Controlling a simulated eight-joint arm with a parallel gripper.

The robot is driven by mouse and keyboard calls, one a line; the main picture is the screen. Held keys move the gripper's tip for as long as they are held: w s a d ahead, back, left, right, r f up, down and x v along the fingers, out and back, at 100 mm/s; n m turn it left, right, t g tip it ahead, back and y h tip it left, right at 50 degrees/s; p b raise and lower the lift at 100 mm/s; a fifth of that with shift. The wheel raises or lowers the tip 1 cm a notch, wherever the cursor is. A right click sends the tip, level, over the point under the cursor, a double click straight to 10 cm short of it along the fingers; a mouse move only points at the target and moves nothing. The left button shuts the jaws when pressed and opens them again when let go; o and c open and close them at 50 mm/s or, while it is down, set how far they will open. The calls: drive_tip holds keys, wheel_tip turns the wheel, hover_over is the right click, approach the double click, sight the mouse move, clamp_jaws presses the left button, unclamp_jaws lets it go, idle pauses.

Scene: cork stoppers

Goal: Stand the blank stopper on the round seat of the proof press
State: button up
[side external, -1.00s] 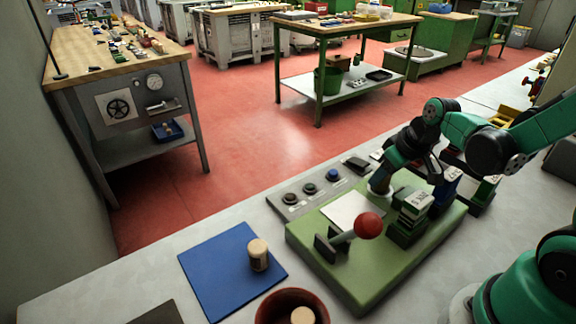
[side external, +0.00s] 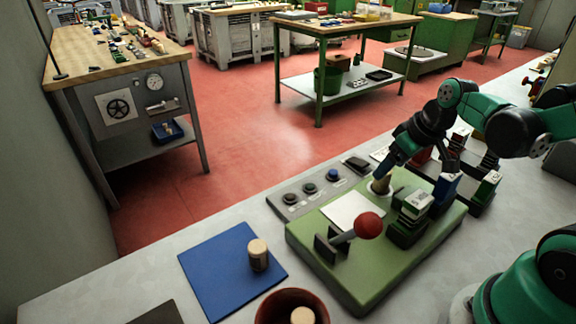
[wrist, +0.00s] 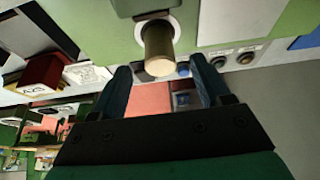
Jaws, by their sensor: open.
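A cork stopper (wrist: 158,45) stands upright on the round white-rimmed seat (wrist: 174,18) of the proof press; its visible end looks plain. In the side view, the stopper (side external: 380,184) and the seat (side external: 371,189) show at the far side of the green press base (side external: 330,262). My gripper (side external: 388,166) is just above the stopper. In the wrist view, the two fingers of my gripper (wrist: 160,66) are spread apart, with the stopper's end between or just beyond their tips and clear of both.
Another cork stopper (side external: 258,254) stands on a blue mat (side external: 215,276). A brown bowl (side external: 273,305) holds a pale stopper (side external: 303,317). The press's red-knobbed lever (side external: 368,225) and green-and-white blocks (side external: 410,217) are near the seat.

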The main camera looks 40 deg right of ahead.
drive_tip(key=v, duration=0.8)
drive_tip(key=w+a+f+t, duration=0.2)
drive_tip(key=a, duration=0.7)
drive_tip(key=shift+t, duration=0.3)
drive_tip(key=o, duration=0.5)
drive_tip(key=shift+r, duration=0.15)
drive_tip(key=shift+c, duration=0.2)
drive_tip(key=s+r+n+g+h, duration=0.1)
drive_tip(key=s+r+n+h, duration=0.3)
drive_tip(key=r+n, duration=0.8)
drive_tip(key=w+d+f+m, duration=0.1)
drive_tip(key=w+d+f, duration=0.3)
drive_tip(key=f, duration=0.2)
drive_tip(key=shift+w+d, duration=0.2)
drive_tip(key=shift+d, duration=0.05)
